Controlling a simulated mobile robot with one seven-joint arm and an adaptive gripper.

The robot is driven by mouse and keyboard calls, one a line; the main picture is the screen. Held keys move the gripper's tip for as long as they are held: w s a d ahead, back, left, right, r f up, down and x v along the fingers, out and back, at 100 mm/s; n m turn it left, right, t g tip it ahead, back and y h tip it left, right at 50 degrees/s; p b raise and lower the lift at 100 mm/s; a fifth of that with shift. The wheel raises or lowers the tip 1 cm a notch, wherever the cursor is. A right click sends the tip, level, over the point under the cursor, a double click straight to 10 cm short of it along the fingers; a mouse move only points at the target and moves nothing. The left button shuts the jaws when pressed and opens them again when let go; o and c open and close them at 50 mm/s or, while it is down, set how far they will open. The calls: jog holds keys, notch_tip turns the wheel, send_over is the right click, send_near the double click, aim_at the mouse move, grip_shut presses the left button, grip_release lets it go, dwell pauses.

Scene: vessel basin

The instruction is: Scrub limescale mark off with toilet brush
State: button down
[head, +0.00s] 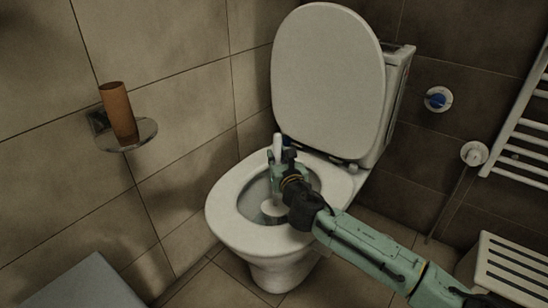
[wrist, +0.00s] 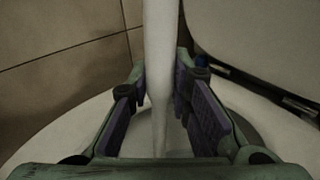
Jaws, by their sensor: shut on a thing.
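The toilet (head: 222,220) stands against the tiled wall with its lid (head: 328,85) raised. My gripper (head: 279,172) is over the open bowl and shut on the white handle of the toilet brush (head: 278,146). In the wrist view, the handle (wrist: 160,60) runs upright between the two fingers (wrist: 160,100). The brush's white lower end (head: 272,208) shows down inside the bowl. Its contact with the bowl wall cannot be told. A darker patch shows low in the bowl near the brush head, but I cannot tell whether it is the limescale mark.
A brown cylinder (head: 118,112) stands on a small glass shelf (head: 140,135) on the left wall. A blue-centred wall fitting (head: 438,99), a round white fitting (head: 474,153) and a towel radiator (head: 525,130) are at right. A white slatted stool (head: 505,270) stands at lower right.

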jog(key=shift+w+d, duration=0.2)
jog(key=shift+d, duration=0.2)
jog(key=shift+r, duration=0.15)
notch_tip(320, 180, up, 24)
jog(key=p, duration=1.9)
